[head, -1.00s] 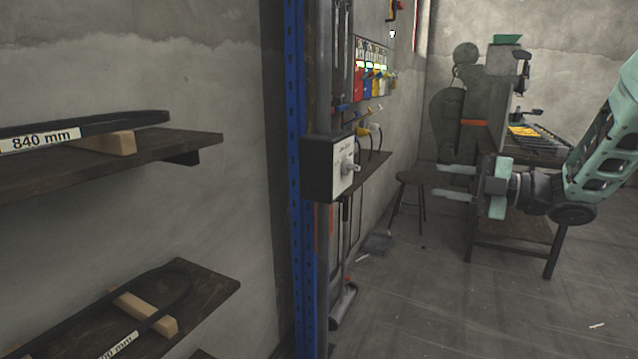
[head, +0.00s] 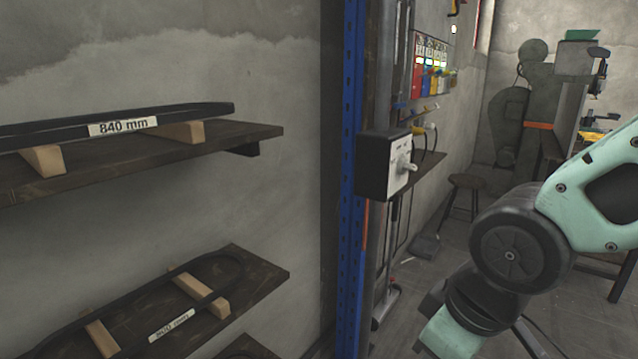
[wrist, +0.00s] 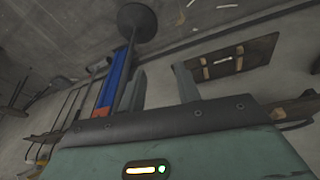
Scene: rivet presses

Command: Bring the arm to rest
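My arm shows at the right of the head view, bent downward, with its black round joint in front of the floor and the press area. My gripper (wrist: 160,82) shows in the wrist view with its two fingers apart and nothing between them. In the head view the fingers are out of frame; only part of the mint wrist end shows at the bottom edge. The gripper looks clear of the wall and shelves, but its distance to them cannot be told.
Wooden shelves (head: 150,165) with dark belts on blocks are on the left wall. A blue post (head: 350,180) and a switch box (head: 385,165) stand mid-picture. A stool (head: 466,182) and a dark green machine (head: 520,110) are behind. Some floor is clear near the stool.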

